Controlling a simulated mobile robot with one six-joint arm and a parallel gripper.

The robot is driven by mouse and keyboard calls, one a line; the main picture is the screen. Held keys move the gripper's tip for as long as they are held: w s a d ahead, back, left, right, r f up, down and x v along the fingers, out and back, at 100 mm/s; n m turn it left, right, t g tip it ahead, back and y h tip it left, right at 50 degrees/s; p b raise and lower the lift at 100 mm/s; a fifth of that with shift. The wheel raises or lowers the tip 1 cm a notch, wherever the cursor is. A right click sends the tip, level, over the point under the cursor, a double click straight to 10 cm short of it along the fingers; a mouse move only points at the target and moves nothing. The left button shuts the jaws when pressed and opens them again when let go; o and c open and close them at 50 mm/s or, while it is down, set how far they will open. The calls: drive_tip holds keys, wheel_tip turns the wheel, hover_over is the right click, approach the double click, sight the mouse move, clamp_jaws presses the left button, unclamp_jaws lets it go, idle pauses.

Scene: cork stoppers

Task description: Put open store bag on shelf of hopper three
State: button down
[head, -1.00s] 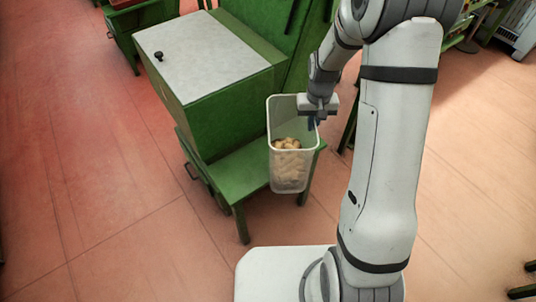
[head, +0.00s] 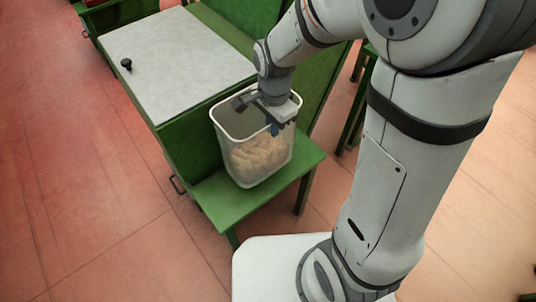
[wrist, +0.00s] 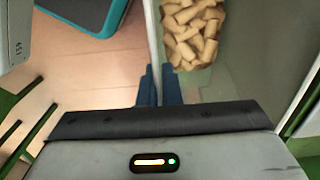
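The open store bag looks like a clear, open-topped bin (head: 238,130) with a white rim, part filled with tan corks. It is upright, at or just above the green shelf (head: 232,203) on the front of the green hopper (head: 192,140). I cannot tell if its bottom touches the shelf. My gripper (head: 272,127) is shut on the bin's near right rim. In the wrist view its blue fingers (wrist: 160,88) are on both sides of the bin's wall, with the corks (wrist: 190,32) to the right. No hopper number is readable.
The hopper has a pale grey lid (head: 175,62) with a black knob (head: 126,64). Another green unit (head: 120,14) stands at the upper left. Open reddish floor (head: 70,190) lies to the left.

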wheel_tip(320, 180, down, 8)
drive_tip(key=shift+w+d, duration=0.15)
idle(0.3)
drive_tip(key=shift+f, duration=0.2)
drive_tip(key=c, duration=1.6)
unclamp_jaws()
